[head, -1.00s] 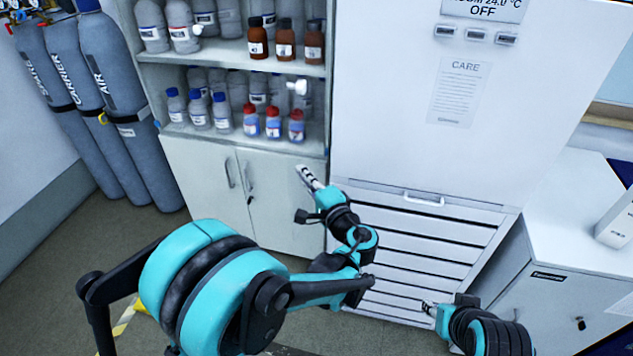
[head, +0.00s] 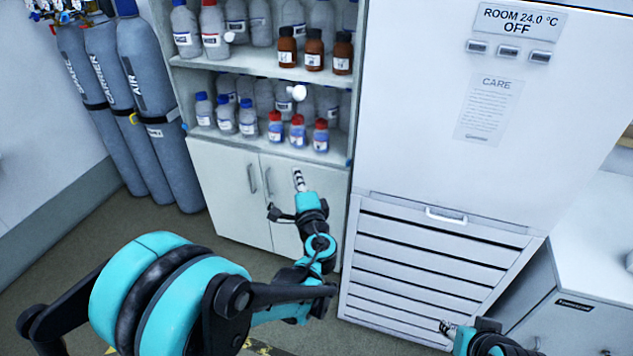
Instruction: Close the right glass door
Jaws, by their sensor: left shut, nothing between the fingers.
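A shelf cabinet (head: 260,66) stands left of centre in the head view. Its glass panes barely show. A white knob (head: 298,92), seemingly on the right glass door, appears in front of the lower-shelf bottles. It sits lower and further right than the left white knob (head: 229,37), so the right door looks partly open. My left gripper (head: 298,178) is shut and empty, pointing up, below the right knob in the picture. I cannot tell whether it touches the glass. My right gripper (head: 446,327) is low at the right; its finger opening is too small to judge.
Blue-capped bottles (head: 225,115) and brown bottles (head: 312,52) fill the shelves. Grey gas cylinders (head: 160,120) stand at the left. A tall white unit (head: 410,100) with a slatted lower front stands right of the cabinet. A white counter (head: 595,235) is at the far right.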

